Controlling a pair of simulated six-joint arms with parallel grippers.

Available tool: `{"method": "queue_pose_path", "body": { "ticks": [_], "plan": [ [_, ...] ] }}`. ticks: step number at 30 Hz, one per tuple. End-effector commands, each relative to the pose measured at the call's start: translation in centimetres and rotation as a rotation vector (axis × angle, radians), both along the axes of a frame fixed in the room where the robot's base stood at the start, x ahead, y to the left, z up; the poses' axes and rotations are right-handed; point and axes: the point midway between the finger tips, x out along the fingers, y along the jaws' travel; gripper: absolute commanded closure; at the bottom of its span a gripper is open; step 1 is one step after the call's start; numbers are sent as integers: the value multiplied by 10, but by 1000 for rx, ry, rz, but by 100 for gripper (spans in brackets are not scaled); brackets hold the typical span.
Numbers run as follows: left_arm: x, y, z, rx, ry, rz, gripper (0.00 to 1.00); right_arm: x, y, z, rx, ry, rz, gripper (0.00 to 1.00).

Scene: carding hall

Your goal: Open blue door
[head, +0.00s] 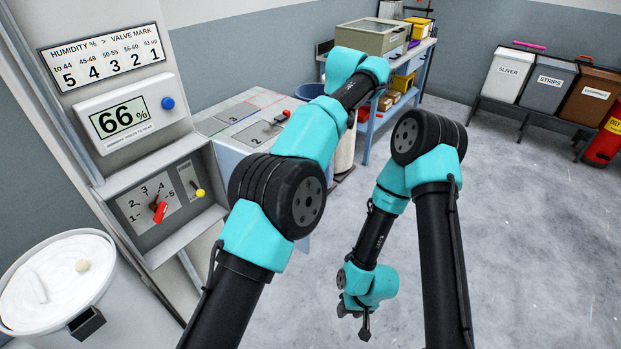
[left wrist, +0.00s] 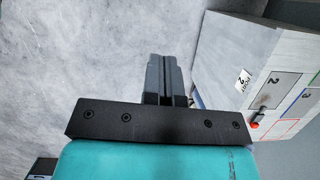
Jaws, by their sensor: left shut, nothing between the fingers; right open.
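I cannot make out a blue door in either view. My left gripper (left wrist: 166,80) shows in the left wrist view with its two dark fingers together and nothing between them, above the grey floor. In the head view my left arm reaches over a grey cabinet, and its fingers cannot be made out. My right gripper (head: 354,320) is open and empty, low over the floor in the head view.
The cabinet (head: 230,118) has numbered top panels; it also shows in the left wrist view (left wrist: 225,50). A humidity display (head: 122,118) reads 66%, above a red lever (head: 160,212). A white drum (head: 50,310) stands lower left, bins (head: 545,82) at right.

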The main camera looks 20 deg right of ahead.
Motion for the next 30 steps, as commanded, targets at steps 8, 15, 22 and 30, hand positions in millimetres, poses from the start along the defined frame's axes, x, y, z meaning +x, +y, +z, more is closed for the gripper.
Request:
{"method": "queue_pose_path", "body": {
  "ticks": [8, 15, 22, 30],
  "plan": [
    [-4, 6, -18, 1, 2, -1, 100, 0, 0, 0, 0, 0, 0, 57],
    [-7, 12, -39, 2, 3, -1, 100, 0, 0, 0, 0, 0, 0, 57],
    [-12, 19, -66, 2, 4, 1, 100, 0, 0, 0, 0, 0, 0, 57],
    [-20, 33, -88, 1, 1, -1, 100, 0, 0, 0, 0, 0, 0, 57]
  ]
}}
